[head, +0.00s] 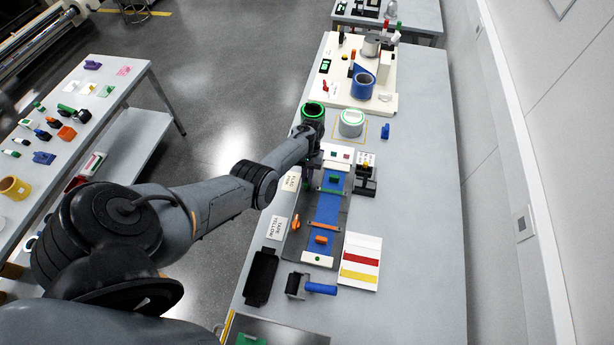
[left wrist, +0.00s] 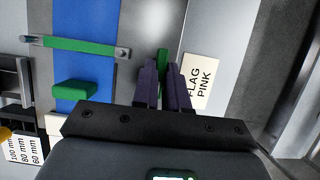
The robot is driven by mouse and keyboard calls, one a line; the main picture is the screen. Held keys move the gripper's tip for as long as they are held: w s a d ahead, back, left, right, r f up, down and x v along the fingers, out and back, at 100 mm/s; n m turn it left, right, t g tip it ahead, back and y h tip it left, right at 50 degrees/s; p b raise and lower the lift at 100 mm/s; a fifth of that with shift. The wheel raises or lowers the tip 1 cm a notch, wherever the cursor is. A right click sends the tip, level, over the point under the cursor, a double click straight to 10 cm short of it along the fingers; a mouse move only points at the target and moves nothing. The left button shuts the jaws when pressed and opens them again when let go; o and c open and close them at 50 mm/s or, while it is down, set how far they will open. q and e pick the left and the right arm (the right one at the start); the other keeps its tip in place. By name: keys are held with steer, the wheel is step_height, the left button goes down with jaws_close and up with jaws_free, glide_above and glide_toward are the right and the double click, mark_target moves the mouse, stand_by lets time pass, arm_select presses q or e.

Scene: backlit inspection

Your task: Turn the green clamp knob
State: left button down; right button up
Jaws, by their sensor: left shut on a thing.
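The green clamp knob (left wrist: 163,60) shows in the left wrist view as a narrow upright green piece between my gripper's dark fingers. My left gripper (left wrist: 161,76) is shut on it; the fingers hide its lower part. In the head view my left gripper (head: 309,172) is at the left edge of the grey fixture, and the knob is largely hidden there. The green clamp bar (left wrist: 78,46) crosses the blue strip (left wrist: 84,72), beside the gripper. A green block (left wrist: 74,95) lies on the strip. My right gripper is not in view.
An orange clamp bar (head: 323,226) and orange knob (head: 296,222) are nearer on the fixture. A FLAG PINK label (left wrist: 201,80) lies close to the fingers. A black stand (head: 366,178) is right of the fixture. The table's right side (head: 425,200) is clear.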

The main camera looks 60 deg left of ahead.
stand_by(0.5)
arm_select(q)
steer(key=c, duration=1.2)
jaws_free()
steer(key=shift+o, duration=0.2)
steer(key=shift+w+a+r, duration=0.2)
steer(key=shift+r, duration=0.35)
steer(key=v, duration=0.9)
steer(key=shift+r+p, duration=0.3)
